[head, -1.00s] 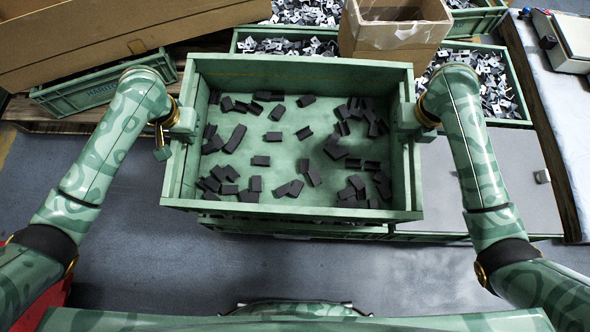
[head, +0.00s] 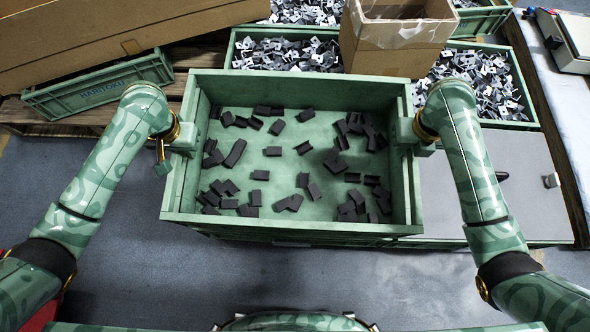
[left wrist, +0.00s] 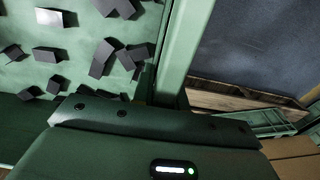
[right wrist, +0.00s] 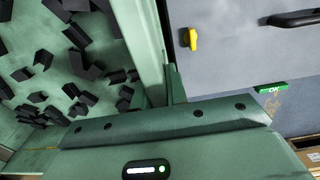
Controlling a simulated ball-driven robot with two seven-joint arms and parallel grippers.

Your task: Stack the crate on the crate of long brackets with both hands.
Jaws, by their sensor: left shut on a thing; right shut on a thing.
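The green crate (head: 292,222) holds many short dark brackets and sits level between my arms. My left gripper (head: 186,139) is shut on its left side wall, and my right gripper (head: 411,133) is shut on its right side wall. The crate's wall also shows in the left wrist view (left wrist: 182,52) and the right wrist view (right wrist: 147,45). Directly under it, a thin strip of another green crate (head: 240,238) shows below the near rim. The contents of that lower crate are hidden, and I cannot tell whether the two crates touch.
Green crates of metal parts (head: 285,52) stand behind, with an open cardboard box (head: 395,45) on them. A long cardboard box (head: 90,40) and an empty-looking green crate (head: 98,88) are at the back left. A grey panel (head: 500,185) lies right. Floor in front is clear.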

